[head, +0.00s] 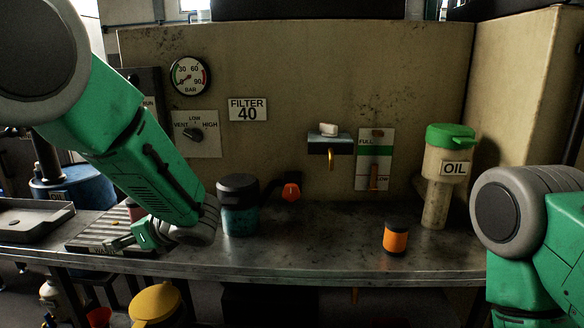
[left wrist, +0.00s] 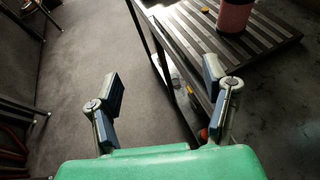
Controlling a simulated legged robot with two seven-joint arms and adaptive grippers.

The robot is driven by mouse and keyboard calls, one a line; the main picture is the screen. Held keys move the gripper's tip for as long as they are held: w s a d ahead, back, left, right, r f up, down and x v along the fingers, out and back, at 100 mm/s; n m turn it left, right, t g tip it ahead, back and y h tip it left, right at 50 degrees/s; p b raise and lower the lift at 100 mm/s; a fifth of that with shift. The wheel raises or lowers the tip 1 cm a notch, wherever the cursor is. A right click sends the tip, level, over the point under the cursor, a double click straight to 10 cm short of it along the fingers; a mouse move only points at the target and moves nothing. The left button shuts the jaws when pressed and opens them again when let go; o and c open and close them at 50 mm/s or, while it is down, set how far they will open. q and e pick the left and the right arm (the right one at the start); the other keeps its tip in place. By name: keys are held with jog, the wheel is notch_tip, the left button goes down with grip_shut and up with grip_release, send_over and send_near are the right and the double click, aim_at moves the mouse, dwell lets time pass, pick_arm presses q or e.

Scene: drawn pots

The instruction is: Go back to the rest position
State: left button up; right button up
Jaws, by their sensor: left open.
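My left arm reaches in from the left in the head view, and its gripper (head: 122,240) hangs low at the front of the ribbed tray on the bench. In the left wrist view my left gripper (left wrist: 162,88) is open, its two fingers wide apart with nothing between them. Below the fingers are the bench edge and the grey floor. A reddish cylinder (left wrist: 236,16) stands on the ribbed tray (left wrist: 262,45) beyond the right finger. In the head view it is mostly hidden behind my left arm. My right arm shows at the right edge; its gripper is out of view.
The metal bench (head: 310,240) carries a dark-lidded teal pot (head: 238,212), an orange-banded black jar (head: 396,239) and an oil container (head: 443,175). A grey tray (head: 30,222) lies at far left. A yellow-topped object (head: 155,303) stands below the front edge. The middle bench is clear.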

pick_arm(q)
jog(key=s+d+f+n+g+h, duration=0.1)
jog(key=s+f+n+g+h, duration=0.15)
jog(key=s+f, duration=0.5)
jog(key=s+f+n+g+h, duration=0.1)
jog(key=s+f+g+h, duration=0.2)
jog(key=f, duration=0.8)
jog(key=s+d+f+n+g+h, duration=0.1)
jog(key=s+d+f+n+h, duration=0.35)
jog(key=s, duration=0.55)
jog(key=s+d+f+n+g+h, duration=0.1)
jog(key=s+d+f+n+h, duration=0.15)
jog(key=s+f+n, duration=0.45)
jog(key=s+a+f+n+t, duration=0.2)
jog(key=s+a+n+t, duration=0.1)
jog(key=s+n, duration=0.4)
jog(key=s, duration=0.3)
jog(key=shift+s+a, duration=0.15)
jog(key=shift+a, duration=0.25)
jog(key=shift+a+f, duration=0.15)
jog(key=shift+a, duration=0.1)
jog(key=shift+d, duration=0.15)
